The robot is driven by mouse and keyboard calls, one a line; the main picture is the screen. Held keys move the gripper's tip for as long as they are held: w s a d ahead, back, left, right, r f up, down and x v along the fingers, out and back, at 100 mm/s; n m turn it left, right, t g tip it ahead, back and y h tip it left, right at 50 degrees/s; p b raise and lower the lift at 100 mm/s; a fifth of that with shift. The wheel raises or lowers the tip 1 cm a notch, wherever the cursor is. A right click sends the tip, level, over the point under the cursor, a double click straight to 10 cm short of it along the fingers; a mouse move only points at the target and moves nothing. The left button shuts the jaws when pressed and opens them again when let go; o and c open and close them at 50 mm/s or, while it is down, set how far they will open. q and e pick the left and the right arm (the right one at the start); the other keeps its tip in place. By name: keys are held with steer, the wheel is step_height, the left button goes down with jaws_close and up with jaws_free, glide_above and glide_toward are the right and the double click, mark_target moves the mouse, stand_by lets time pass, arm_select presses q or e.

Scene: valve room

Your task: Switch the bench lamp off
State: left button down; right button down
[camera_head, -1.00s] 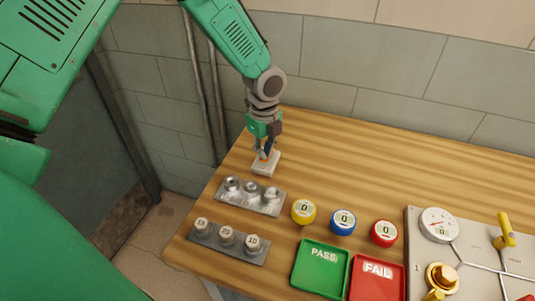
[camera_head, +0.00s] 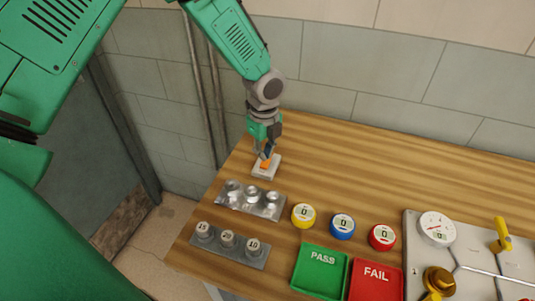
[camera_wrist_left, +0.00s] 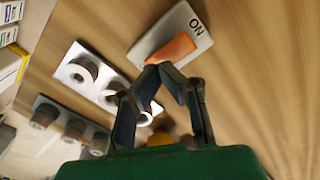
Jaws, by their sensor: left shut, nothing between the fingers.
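The lamp switch (camera_head: 261,173) is a pale plate with an orange rocker (camera_head: 265,164), on the bench near its back left edge. In the left wrist view the switch plate (camera_wrist_left: 199,25) shows the word ON at one end, and the orange rocker (camera_wrist_left: 171,49) lies towards the other end. My left gripper (camera_head: 265,157) is shut and empty, pointing down at the switch. In the left wrist view its fingertips (camera_wrist_left: 160,68) meet right beside the rocker. I cannot tell whether they touch it. My right gripper is not in view. No lamp body shows.
A metal holder (camera_head: 250,210) and a row of labelled weights (camera_head: 228,260) stand in front of the switch. Yellow, blue and red dials (camera_head: 342,226), a green PASS tray, a red FAIL tray (camera_head: 375,280) and a valve panel (camera_head: 415,225) lie to the right. The bench behind is clear.

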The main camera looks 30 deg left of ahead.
mark_target(265, 163)
arm_select(q)
steer(key=shift+r+p, duration=2.3)
steer(key=shift+r, duration=0.4)
steer(key=shift+f, duration=0.1)
